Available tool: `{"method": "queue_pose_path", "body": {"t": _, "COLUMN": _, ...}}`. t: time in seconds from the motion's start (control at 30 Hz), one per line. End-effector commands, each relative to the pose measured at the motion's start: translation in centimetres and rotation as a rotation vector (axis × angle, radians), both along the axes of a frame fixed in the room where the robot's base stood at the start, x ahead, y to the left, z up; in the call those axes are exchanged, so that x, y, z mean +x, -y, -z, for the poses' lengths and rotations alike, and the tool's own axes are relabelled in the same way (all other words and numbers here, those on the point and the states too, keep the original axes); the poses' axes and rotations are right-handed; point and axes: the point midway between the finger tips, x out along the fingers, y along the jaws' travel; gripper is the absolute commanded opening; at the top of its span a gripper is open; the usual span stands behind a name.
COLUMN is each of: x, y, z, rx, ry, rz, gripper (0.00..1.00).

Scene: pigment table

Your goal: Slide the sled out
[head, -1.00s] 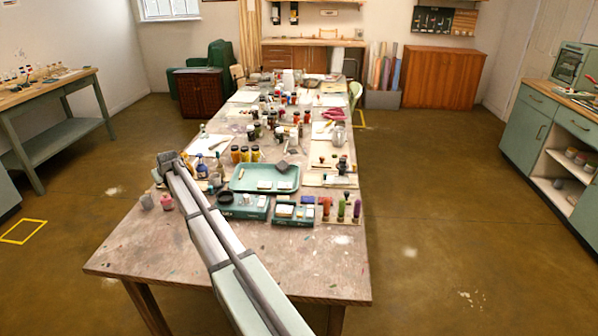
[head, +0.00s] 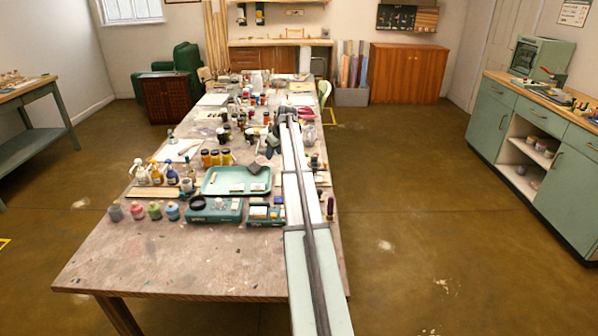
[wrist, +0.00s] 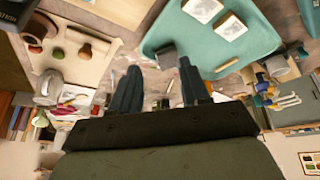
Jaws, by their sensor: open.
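I cannot clearly pick out a sled in either view. Two low teal boxes stand at the near side of the table group: one with a dark round item on top (head: 215,215) and a smaller one (head: 262,216) partly beside my arm. My gripper (wrist: 160,80) is open, with two dark fingers apart and nothing seen between them. In the head view my arm reaches over the table's right side, and its end hides what lies under it. A dark grey block (wrist: 166,56) lies at the teal tray's edge in the wrist view.
The teal tray (head: 213,191) holds small pale pieces. Small jars (head: 154,211) stand left of the boxes, bottles (head: 156,172) behind them. Jars crowd the table further back. A board with knobbed items (wrist: 45,72) shows in the wrist view. The table's near end (head: 180,265) is clear.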

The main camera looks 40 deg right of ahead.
Motion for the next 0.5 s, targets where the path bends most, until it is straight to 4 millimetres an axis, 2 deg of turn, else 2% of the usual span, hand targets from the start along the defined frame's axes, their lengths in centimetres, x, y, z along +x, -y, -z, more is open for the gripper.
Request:
{"method": "queue_pose_path", "body": {"t": 0.03, "x": -1.9, "y": 2.3, "z": -0.4, "rx": 0.007, "ry": -0.011, "rz": 0.005, "gripper": 0.46}}
{"method": "queue_pose_path", "body": {"t": 0.2, "x": -6.7, "y": 6.8, "z": -1.2, "rx": 0.031, "ry": -0.038, "rz": -0.002, "gripper": 0.46}}
{"method": "queue_pose_path", "body": {"t": 0.33, "x": -8.9, "y": 8.6, "z": -1.6, "rx": 0.042, "ry": -0.049, "rz": -0.006, "gripper": 0.46}}
{"method": "queue_pose_path", "body": {"t": 0.5, "x": -9.7, "y": 9.4, "z": -1.4, "rx": 0.047, "ry": -0.053, "rz": -0.011, "gripper": 0.46}}
